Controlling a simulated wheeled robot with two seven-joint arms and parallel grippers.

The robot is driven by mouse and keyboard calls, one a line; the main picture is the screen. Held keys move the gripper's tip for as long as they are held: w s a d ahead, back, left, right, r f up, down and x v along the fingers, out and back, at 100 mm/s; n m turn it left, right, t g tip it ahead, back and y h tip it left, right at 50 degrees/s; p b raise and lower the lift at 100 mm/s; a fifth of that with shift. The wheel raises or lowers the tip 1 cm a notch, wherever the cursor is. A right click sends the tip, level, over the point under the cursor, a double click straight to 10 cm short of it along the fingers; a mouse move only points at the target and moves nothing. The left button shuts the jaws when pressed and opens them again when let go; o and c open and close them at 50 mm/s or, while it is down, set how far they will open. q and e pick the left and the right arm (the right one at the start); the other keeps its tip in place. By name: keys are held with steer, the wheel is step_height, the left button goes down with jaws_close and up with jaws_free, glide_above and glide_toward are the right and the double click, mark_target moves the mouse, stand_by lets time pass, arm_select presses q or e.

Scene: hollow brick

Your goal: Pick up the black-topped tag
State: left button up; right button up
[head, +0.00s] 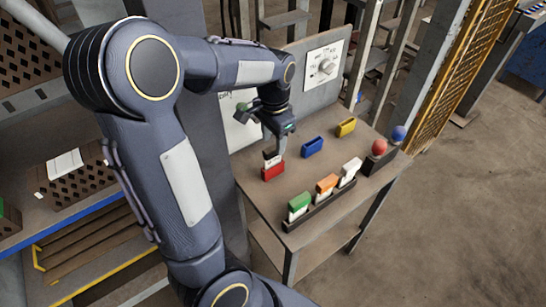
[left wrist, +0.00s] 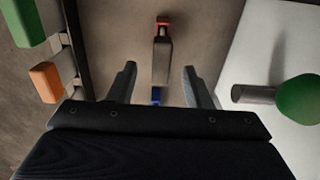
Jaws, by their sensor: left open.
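The black-topped tag (head: 271,155) stands in the red holder (head: 273,172) at the left of the table. My left gripper (head: 279,134) is above and just behind it, apart from it. In the left wrist view my left gripper (left wrist: 160,82) is open, with nothing held. The dark tag (left wrist: 162,45) shows ahead of the fingers, in line with the gap, with the red holder (left wrist: 163,19) at its far end. My right gripper is not in view.
A blue holder (head: 312,147) and a yellow holder (head: 346,128) stand empty behind. A dark rack (head: 320,205) at the front holds green (head: 299,203), orange (head: 327,184) and white (head: 351,168) tags. Red (head: 379,147) and blue (head: 398,133) balls sit right. A green knob (left wrist: 300,98) sticks out from a panel.

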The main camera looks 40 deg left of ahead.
mark_target(273, 148)
arm_select(q)
step_height(273, 148, down, 4)
steer(key=shift+a+f, duration=0.1)
steer(key=shift+f, duration=0.05)
jaws_close()
stand_by(0.3)
